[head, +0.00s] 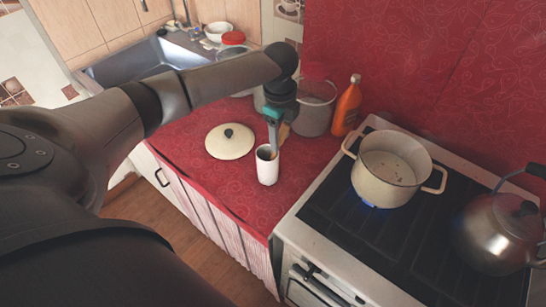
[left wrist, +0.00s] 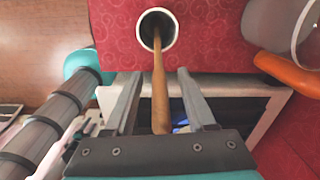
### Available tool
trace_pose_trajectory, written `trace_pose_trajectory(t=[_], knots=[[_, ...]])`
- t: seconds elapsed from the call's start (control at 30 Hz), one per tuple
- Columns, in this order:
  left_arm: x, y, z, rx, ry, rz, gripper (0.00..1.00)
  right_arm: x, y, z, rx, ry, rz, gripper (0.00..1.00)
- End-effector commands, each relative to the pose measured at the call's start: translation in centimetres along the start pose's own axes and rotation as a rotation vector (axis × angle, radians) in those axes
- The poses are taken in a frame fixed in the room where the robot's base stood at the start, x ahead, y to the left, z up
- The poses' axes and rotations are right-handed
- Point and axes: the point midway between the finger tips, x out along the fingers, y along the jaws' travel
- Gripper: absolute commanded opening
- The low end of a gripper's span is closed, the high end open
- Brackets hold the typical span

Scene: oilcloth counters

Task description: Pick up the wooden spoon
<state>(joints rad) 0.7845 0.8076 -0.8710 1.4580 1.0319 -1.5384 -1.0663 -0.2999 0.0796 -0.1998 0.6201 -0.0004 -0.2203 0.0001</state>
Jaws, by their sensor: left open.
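The wooden spoon (left wrist: 159,90) stands in a white cup (left wrist: 148,38), its brown handle rising out of the cup toward the camera in the left wrist view. In the head view the white cup (head: 267,168) is on the red counter, and my left gripper (head: 273,140) is just above it. My left gripper (left wrist: 157,76) is open, with one finger on each side of the handle and visible gaps between. The spoon's lower end is hidden in the cup. My right gripper is not in view.
A cream lid (head: 230,141) lies left of the cup. A grey pot (head: 315,108) and an orange bottle (head: 347,105) stand behind. The stove on the right holds a cream pot (head: 388,180) over a blue flame and a kettle (head: 497,232). The counter's front is clear.

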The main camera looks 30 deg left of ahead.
Motion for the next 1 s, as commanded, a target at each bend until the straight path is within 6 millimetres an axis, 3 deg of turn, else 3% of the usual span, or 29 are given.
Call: trace_pose_trajectory(t=[0.13, 0.4, 0.87, 1.0], knots=[[1.61, 0.09, -0.01, 0.001, 0.000, 0.001, 0.55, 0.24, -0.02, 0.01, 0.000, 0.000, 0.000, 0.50], [1.75, 0.06, 0.01, 0.001, 0.000, -0.001, 0.54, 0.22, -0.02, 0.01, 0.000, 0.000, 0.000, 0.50], [1.71, 0.06, 0.01, 0.001, 0.000, -0.001, 0.03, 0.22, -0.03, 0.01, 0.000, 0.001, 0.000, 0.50], [1.71, 0.05, 0.01, 0.001, 0.000, -0.001, 0.00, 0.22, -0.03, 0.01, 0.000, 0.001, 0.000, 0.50]])
